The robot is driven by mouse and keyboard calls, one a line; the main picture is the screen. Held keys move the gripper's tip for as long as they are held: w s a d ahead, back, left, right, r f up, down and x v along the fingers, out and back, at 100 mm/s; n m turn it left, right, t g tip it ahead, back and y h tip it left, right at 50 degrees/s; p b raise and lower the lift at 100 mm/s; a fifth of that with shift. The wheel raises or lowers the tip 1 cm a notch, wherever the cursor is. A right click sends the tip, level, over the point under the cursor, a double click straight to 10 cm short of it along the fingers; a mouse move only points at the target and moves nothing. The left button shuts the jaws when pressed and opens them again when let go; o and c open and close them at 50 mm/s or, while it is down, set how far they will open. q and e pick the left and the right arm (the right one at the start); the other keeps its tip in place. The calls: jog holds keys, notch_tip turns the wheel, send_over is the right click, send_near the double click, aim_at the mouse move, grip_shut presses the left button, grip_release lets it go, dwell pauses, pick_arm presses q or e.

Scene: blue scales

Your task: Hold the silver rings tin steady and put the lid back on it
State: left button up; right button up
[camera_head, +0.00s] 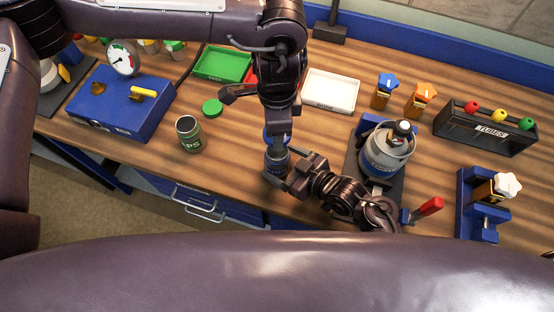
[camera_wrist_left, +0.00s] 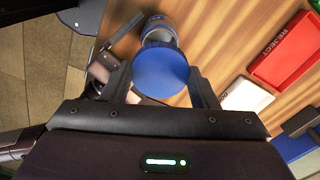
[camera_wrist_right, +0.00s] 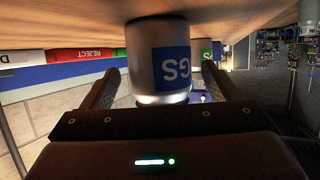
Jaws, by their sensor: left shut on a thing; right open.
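The silver rings tin (camera_head: 277,159) stands upright near the front edge of the bench. In the right wrist view the tin (camera_wrist_right: 146,62), silver with a blue label, sits between the fingers of my right gripper (camera_wrist_right: 160,95), which is open around it. My left gripper (camera_wrist_left: 160,90) is shut on the round blue lid (camera_wrist_left: 161,70), held by its sides. The lid also shows in the head view (camera_head: 266,136), partly hidden by the gripper, above and slightly behind the tin. No lid shows on the tin's bright rim in the right wrist view. The exact gap is hard to tell.
A green-labelled tin (camera_head: 188,134) and a green lid (camera_head: 212,107) stand to the left, near a blue box scale (camera_head: 118,110). A white tray (camera_head: 330,92) and green tray (camera_head: 222,64) lie behind. A grey canister (camera_head: 386,150) stands close right of my right arm.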

jog(key=shift+x, duration=1.15)
jog(key=shift+c, duration=0.4)
jog(key=c, duration=1.4)
pick_arm(q)
jog(key=shift+f, duration=2.5)
jog(key=shift+f, duration=0.9)
jog(key=shift+f, duration=0.5)
